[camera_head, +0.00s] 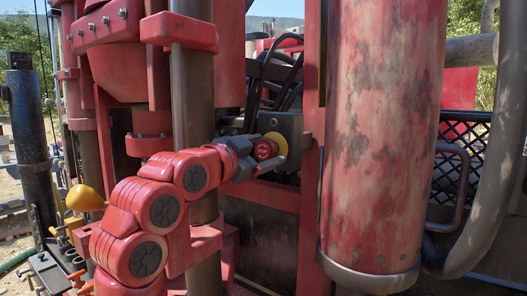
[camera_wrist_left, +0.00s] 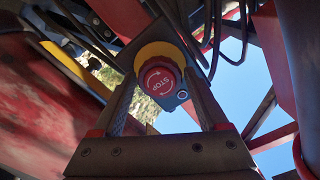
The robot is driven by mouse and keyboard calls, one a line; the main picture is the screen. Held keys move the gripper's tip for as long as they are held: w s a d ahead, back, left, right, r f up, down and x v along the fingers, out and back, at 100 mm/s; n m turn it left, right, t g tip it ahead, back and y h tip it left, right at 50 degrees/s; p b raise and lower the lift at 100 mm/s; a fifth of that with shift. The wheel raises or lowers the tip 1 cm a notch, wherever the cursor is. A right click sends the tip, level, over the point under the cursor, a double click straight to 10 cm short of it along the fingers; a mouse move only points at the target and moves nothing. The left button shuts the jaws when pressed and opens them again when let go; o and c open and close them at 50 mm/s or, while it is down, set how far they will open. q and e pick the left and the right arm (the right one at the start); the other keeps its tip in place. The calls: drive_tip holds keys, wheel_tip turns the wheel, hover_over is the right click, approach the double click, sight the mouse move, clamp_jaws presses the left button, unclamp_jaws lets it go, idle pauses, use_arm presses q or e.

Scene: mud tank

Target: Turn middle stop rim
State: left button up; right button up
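The red stop button (camera_head: 264,149) sits on a dark control box (camera_head: 291,127) with a yellow ring (camera_head: 276,137) behind it. In the left wrist view the button (camera_wrist_left: 158,82) faces me, with the word STOP tilted, and the yellow ring (camera_wrist_left: 160,48) shows above it. My left gripper (camera_head: 272,152) is at the button. In the wrist view its two fingers (camera_wrist_left: 160,80) stand apart, one on each side of the red rim, with a narrow gap showing; contact cannot be told for certain. My right gripper is not in view.
A large worn red cylinder (camera_head: 382,130) stands right of the box. A dark vertical post (camera_head: 193,85) rises behind my left arm. Black hoses (camera_head: 270,75) hang above the box. A yellow knob (camera_head: 85,198) and levers are at the lower left.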

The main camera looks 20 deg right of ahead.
use_arm(q)
drive_tip(key=shift+o, duration=0.8)
drive_tip(key=shift+r, duration=0.1)
drive_tip(key=shift+r+b, duration=0.45)
drive_tip(key=shift+r, duration=1.15)
drive_tip(key=s+a+r+b, duration=0.1)
drive_tip(key=s+a+b, duration=0.2)
drive_tip(key=s, duration=1.2)
drive_tip(key=shift+s+a+r, duration=0.2)
drive_tip(key=shift+a+r, duration=0.1)
drive_tip(key=shift+a, duration=0.35)
